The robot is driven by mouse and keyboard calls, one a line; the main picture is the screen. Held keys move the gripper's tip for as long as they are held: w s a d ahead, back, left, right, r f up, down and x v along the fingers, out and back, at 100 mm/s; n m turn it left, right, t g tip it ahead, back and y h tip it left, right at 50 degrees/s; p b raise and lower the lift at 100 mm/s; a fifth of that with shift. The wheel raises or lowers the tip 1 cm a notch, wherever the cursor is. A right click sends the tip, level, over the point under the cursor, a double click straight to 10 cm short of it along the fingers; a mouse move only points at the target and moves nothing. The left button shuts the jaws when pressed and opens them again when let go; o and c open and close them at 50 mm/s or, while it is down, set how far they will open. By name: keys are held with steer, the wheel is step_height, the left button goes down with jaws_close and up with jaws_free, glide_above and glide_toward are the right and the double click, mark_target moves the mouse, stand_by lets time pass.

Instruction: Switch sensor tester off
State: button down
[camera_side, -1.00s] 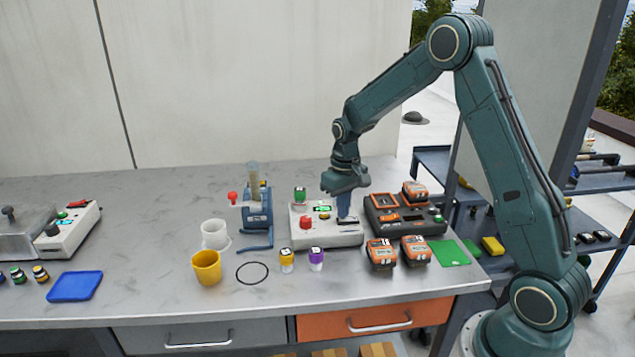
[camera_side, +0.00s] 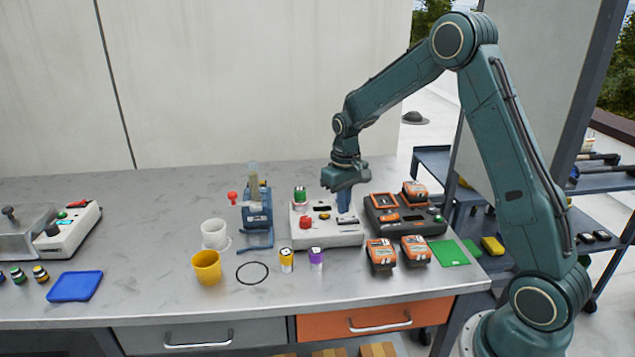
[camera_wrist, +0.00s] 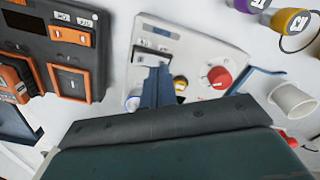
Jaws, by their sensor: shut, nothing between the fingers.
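My gripper (camera_side: 344,210) is shut and empty, pointing down over the right part of the tester. In the wrist view its blue fingers (camera_wrist: 157,82) reach to the tester's switch (camera_wrist: 152,56) and partly cover it. I cannot tell whether they touch it. The red knob (camera_wrist: 219,77) is clear of the fingers there.
A dark charger (camera_side: 385,222) with orange batteries stands close on the right. A blue stand (camera_side: 257,212) is on the left. Yellow and purple capped vials (camera_side: 316,259) are in front.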

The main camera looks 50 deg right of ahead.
mark_target(343, 220)
step_height(343, 220, up, 6)
steer(key=shift+f, duration=0.25)
stand_by(0.5)
stand_by(0.4)
steer(key=s+a+r+n+t, duration=0.1)
steer(key=s+a+r+t, duration=0.1)
steer(key=s+a+r, duration=0.75)
steer(key=s+a+r+n+t, duration=0.1)
steer(key=s+a, duration=0.1)
steer(key=s, duration=0.6)
steer(key=s+a+r+n+t, duration=0.1)
steer(key=s+a+r+t, duration=0.1)
steer(key=s, duration=0.6)
steer(key=shift+s+a+t, duration=0.2)
steer(key=shift+a+t, duration=0.1)
steer(key=shift+a, duration=0.15)
